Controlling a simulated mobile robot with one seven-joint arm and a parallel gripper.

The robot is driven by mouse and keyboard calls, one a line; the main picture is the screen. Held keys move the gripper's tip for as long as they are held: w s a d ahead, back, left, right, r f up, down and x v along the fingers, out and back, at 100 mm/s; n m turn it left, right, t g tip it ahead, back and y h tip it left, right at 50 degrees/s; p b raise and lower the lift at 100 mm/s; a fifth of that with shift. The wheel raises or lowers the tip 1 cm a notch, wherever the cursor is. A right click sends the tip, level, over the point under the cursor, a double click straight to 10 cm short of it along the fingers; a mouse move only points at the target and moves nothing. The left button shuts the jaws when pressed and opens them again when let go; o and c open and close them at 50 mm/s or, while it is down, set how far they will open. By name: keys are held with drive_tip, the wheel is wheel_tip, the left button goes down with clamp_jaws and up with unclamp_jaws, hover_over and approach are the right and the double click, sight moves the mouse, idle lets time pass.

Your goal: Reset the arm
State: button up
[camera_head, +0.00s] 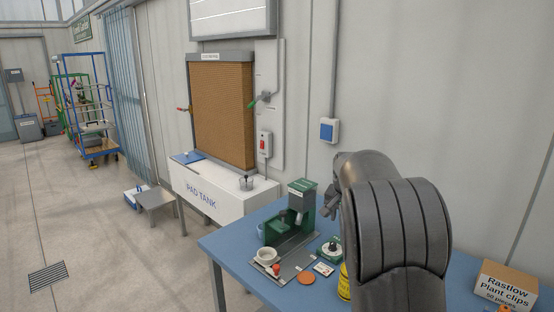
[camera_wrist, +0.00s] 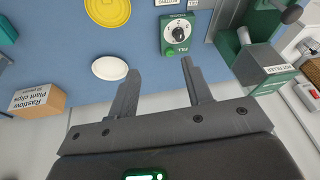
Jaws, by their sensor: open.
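My arm rises at the right of the head view and bends down over the blue bench (camera_head: 232,246). My gripper (camera_head: 331,207) shows small and dark there, beside the green-and-grey bench machine (camera_head: 302,203). In the wrist view my gripper (camera_wrist: 161,69) is open, with two dark fingers spread apart and nothing between them. Beyond the fingertips are a green box with a dial (camera_wrist: 180,34) and a white oval piece (camera_wrist: 109,68) over the blue bench top. The green machine also shows at the right of the wrist view (camera_wrist: 262,66).
On the bench are a white bowl (camera_head: 265,256), an orange disc (camera_head: 306,278), a yellow container (camera_head: 344,283) partly behind my arm, and a plant clips carton (camera_head: 505,288). The pad tank (camera_head: 222,203) stands behind left. Open floor (camera_head: 95,235) lies left.

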drive_tip(key=s+a+r+n+y, duration=0.1)
drive_tip(key=s+r, duration=0.5)
drive_tip(key=s, duration=0.6)
drive_tip(key=s+a+f+n+t, duration=0.1)
drive_tip(key=s+a+n, duration=0.1)
drive_tip(key=s, duration=1.2)
drive_tip(key=s+a+f+n, duration=0.1)
drive_tip(key=s+a+n, duration=0.1)
drive_tip(key=s, duration=1.3)
drive_tip(key=shift+a+f+n+t, duration=0.3)
drive_tip(key=shift+n+t, duration=0.1)
drive_tip(key=shift+n, duration=0.4)
